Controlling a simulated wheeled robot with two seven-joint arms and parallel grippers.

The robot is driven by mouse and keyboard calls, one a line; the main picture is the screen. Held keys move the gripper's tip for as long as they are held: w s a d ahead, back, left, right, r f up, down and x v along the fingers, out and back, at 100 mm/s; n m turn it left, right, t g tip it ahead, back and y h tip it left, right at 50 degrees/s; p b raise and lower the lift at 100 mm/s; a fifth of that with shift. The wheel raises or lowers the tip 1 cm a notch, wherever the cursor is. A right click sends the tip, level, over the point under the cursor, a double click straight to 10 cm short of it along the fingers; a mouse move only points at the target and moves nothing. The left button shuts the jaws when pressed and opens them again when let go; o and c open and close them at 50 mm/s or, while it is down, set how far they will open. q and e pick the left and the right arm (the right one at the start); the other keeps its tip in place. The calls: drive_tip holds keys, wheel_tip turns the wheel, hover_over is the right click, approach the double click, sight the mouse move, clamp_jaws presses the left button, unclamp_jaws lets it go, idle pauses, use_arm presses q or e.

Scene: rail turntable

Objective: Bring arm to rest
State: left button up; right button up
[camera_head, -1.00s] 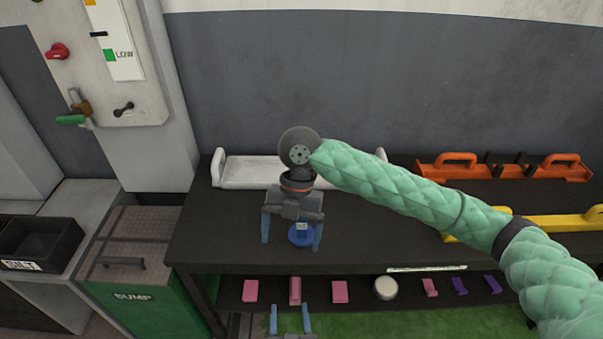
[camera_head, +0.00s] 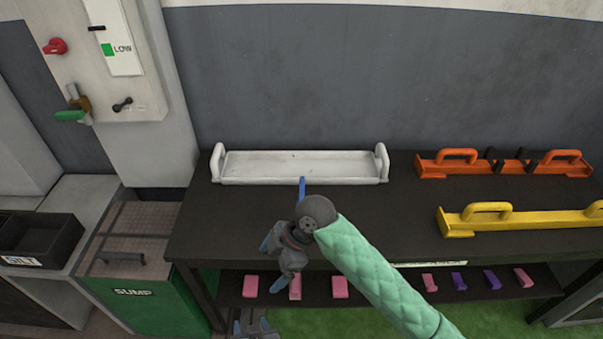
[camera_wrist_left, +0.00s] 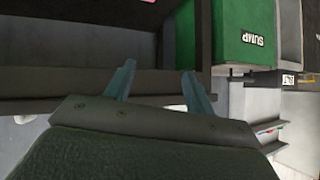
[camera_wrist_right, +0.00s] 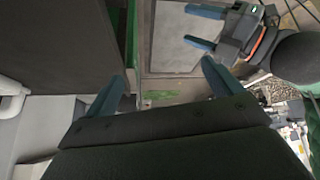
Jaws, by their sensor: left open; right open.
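My right gripper (camera_head: 284,215), on the green-sleeved arm, is turned sideways above the front of the dark bench (camera_head: 215,222). Its blue fingers are apart, with nothing seen between them. In the right wrist view its fingers (camera_wrist_right: 165,80) are also spread and empty. My left gripper (camera_head: 250,326) shows at the bottom edge of the head view, in front of the bench. In the left wrist view its fingers (camera_wrist_left: 157,82) are apart and empty. It also shows at the upper right of the right wrist view (camera_wrist_right: 203,28). The right wrist and forearm cover part of the bench front.
A white tray (camera_head: 300,181) stands at the back of the bench. An orange handled piece (camera_head: 470,168) and a yellow one (camera_head: 530,223) lie at right. Small pink and purple blocks lie on the lower shelf. A green SUMP box (camera_head: 140,305) stands left.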

drive_tip(key=s+d+f+m+t, duration=0.1)
drive_tip(key=s+d+f+m, duration=0.1)
drive_tip(key=d+f+m, duration=0.35)
drive_tip(key=s+d+f+m+t, duration=0.2)
drive_tip(key=s+d+f+m, duration=0.1)
drive_tip(key=f+m, duration=0.4)
use_arm(q)
drive_tip(key=s+a+f+m+g+h, duration=0.2)
drive_tip(key=s+f+g+h, duration=0.3)
drive_tip(key=s+f+g, duration=0.3)
drive_tip(key=shift+a+f+m, duration=0.25)
drive_tip(key=shift+f+m, duration=0.05)
drive_tip(key=shift+m, duration=0.5)
use_arm(e)
drive_tip(key=s+d+f+m+h, duration=0.5)
drive_tip(key=s+d+f+m, duration=0.2)
drive_tip(key=s+d+f, duration=0.4)
drive_tip(key=s+d, duration=0.2)
drive_tip(key=d, duration=0.1)
drive_tip(key=shift+d+f, duration=0.2)
drive_tip(key=shift+f, duration=0.2)
use_arm(q)
drive_tip(key=shift+s, duration=0.15)
